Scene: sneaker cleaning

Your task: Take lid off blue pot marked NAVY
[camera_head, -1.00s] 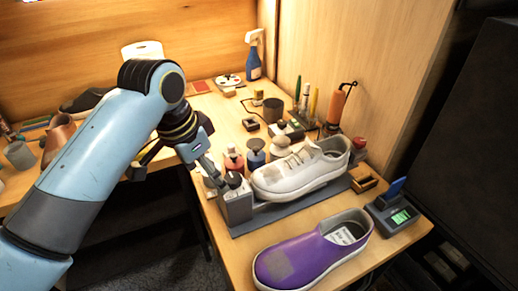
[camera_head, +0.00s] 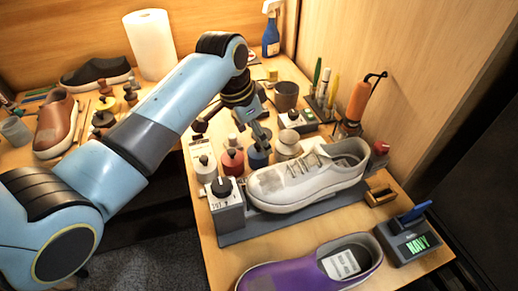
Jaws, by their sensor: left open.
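The blue pot (camera_head: 258,157) stands in a row of small pots behind the white sneaker, between a red pot and a cream one. Its dark lid is partly hidden by my gripper, and I cannot read a NAVY mark on it. My left gripper (camera_head: 234,130) is open. It hangs above the row, one dark finger close over the blue pot's top and the other off to the left. I cannot tell whether it touches the lid. My right gripper is out of view.
The red pot (camera_head: 232,160) and a white pot (camera_head: 204,164) stand close left; a cream pot (camera_head: 287,146) stands right. The white sneaker (camera_head: 307,180) lies in front on a grey mat. A display (camera_head: 411,241) reads NAVY. A purple shoe (camera_head: 310,267) lies nearest.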

